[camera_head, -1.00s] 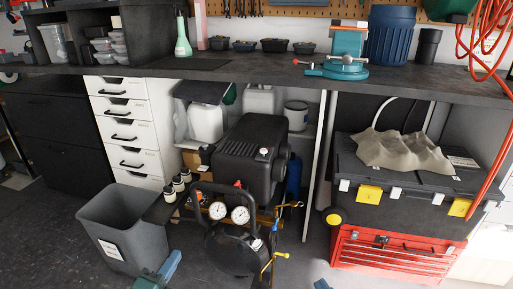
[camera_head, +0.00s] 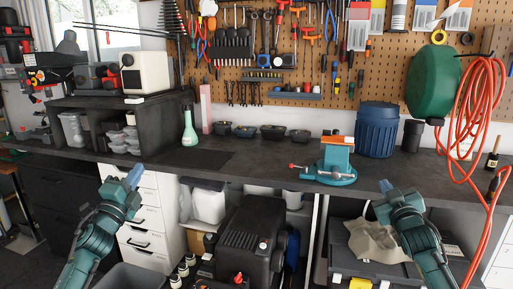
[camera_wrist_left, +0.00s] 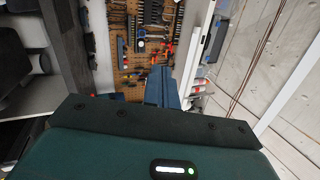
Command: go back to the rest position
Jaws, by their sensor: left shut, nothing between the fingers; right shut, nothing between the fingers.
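My left gripper (camera_head: 134,176) is raised at the lower left in the head view, in front of the white drawer unit. It is shut and empty, with its blue fingertips pointing up. In the left wrist view its blue fingers (camera_wrist_left: 162,88) are together with nothing between them. My right gripper (camera_head: 384,187) is raised at the lower right, in front of the bench edge. It is shut and empty. Both grippers are apart from everything around them.
The dark workbench top (camera_head: 260,157) runs across the middle. It carries a teal vise (camera_head: 332,170), a blue bin (camera_head: 377,130) and a green spray bottle (camera_head: 189,128). A black compressor (camera_head: 248,235) stands below. An orange hose (camera_head: 480,110) hangs at the right.

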